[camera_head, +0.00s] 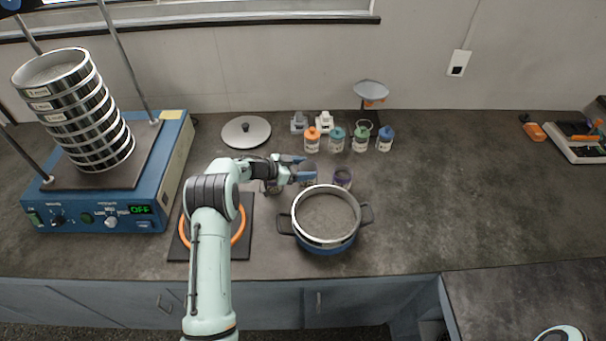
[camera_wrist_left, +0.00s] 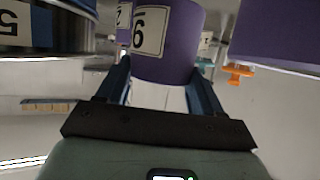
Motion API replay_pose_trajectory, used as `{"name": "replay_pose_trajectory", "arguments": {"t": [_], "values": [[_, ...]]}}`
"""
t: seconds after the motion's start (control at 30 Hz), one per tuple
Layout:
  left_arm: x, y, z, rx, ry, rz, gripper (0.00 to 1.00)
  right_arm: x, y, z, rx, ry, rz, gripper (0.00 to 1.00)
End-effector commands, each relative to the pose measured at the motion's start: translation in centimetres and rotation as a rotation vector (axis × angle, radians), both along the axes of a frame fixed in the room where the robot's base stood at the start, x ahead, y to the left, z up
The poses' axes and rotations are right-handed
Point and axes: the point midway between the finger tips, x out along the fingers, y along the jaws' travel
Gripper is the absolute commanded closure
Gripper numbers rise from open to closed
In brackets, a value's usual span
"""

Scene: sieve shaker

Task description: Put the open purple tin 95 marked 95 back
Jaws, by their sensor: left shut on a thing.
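My left gripper (camera_head: 301,169) reaches in from the left above the counter, just behind the blue pot. It is shut on a purple tin (camera_wrist_left: 170,50), which sits between the two blue fingers in the left wrist view. The tin's white label shows only in part, with one digit that looks like a 6 or an inverted 9. Fingers hide much of this tin in the head view. A second purple tin (camera_head: 342,178) stands on the counter to the right of the gripper. Purple also fills the upper right of the wrist view (camera_wrist_left: 280,35). My right gripper is not in view.
The steel and blue pot (camera_head: 325,242) stands close in front. Orange, teal, green and blue containers (camera_head: 360,140) stand behind. A round lid (camera_head: 246,132) lies at the back. The sieve shaker (camera_head: 110,210) fills the left.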

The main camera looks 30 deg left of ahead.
Motion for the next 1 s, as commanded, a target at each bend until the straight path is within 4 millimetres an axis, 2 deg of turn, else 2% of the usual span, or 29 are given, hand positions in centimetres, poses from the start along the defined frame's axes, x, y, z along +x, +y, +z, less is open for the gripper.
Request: {"name": "replay_pose_trajectory", "arguments": {"t": [0.03,0.13,0.53,0.57,0.63,1.0], "values": [[-0.1,0.0,-1.1,-0.002,0.004,0.001,0.68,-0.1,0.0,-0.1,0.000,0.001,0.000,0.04],[-0.1,0.0,-2.5,-0.001,0.003,0.000,0.68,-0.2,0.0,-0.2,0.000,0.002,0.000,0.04],[0.0,0.0,-2.9,0.000,0.002,-0.001,0.68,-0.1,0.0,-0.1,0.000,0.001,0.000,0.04],[0.0,0.0,-3.0,0.001,0.001,0.000,0.31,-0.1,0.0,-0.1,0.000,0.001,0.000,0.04],[0.0,0.0,-3.0,0.001,0.001,0.000,0.08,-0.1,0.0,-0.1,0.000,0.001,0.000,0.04],[0.0,0.0,-2.5,0.001,0.000,0.000,0.08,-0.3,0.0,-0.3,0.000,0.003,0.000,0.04]]}}
